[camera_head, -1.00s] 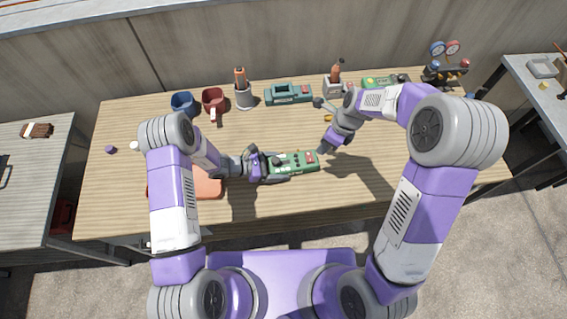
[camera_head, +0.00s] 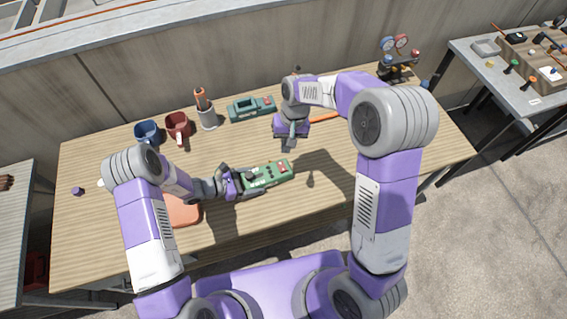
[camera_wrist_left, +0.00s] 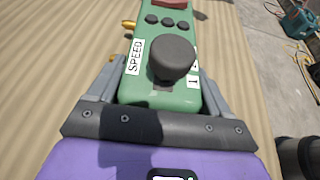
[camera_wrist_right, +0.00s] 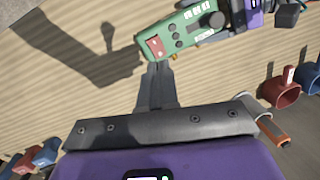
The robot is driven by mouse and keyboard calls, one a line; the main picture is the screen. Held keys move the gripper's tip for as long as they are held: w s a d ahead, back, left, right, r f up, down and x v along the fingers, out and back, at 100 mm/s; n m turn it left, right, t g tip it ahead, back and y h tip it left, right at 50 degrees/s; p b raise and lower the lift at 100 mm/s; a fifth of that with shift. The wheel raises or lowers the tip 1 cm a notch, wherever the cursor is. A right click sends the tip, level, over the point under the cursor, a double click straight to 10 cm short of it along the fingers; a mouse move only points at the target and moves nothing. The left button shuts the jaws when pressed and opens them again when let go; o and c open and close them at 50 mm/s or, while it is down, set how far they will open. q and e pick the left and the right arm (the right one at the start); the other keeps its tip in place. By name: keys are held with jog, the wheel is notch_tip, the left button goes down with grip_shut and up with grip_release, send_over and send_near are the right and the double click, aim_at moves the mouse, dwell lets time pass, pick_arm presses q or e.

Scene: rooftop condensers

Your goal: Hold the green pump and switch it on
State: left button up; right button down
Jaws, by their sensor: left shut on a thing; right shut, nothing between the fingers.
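The green pump (camera_head: 262,177) is held over the front middle of the table in the head view. My left gripper (camera_head: 234,184) is shut on its left end. In the left wrist view, the fingers flank the pump (camera_wrist_left: 130,95), with its black knob (camera_wrist_left: 172,57), a SPEED label and black buttons; the red switch (camera_wrist_left: 180,4) is cut off at the top. My right gripper (camera_head: 291,144) is shut and empty, pointing down behind the pump's right end. In the right wrist view, its tips sit just below the red switch (camera_wrist_right: 156,47) in the picture; contact cannot be told.
A blue mug (camera_head: 147,134), a red mug (camera_head: 177,126), a grey tool holder (camera_head: 207,117) and a teal device (camera_head: 252,109) stand along the back. An orange pad (camera_head: 183,212) lies beside my left arm. A gauge set (camera_head: 397,62) is at the back right corner. The right table area is clear.

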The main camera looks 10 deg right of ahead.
aim_at(284, 170)
jog(key=r+n, duration=0.1)
jog(key=n, duration=0.6)
jog(key=w+r+n+h, duration=0.1)
jog(key=n, duration=0.6)
jog(key=a+r+n+h, duration=0.1)
jog(key=n, duration=0.6)
jog(key=shift+w+g, duration=0.2)
jog(key=shift+g, duration=0.1)
jog(key=f, duration=0.4)
jog(key=s+f, duration=0.1)
jog(key=f, duration=0.8)
jog(key=shift+s+d+f, duration=0.1)
jog(key=shift+s+f, duration=0.25)
jog(key=shift+f, duration=0.1)
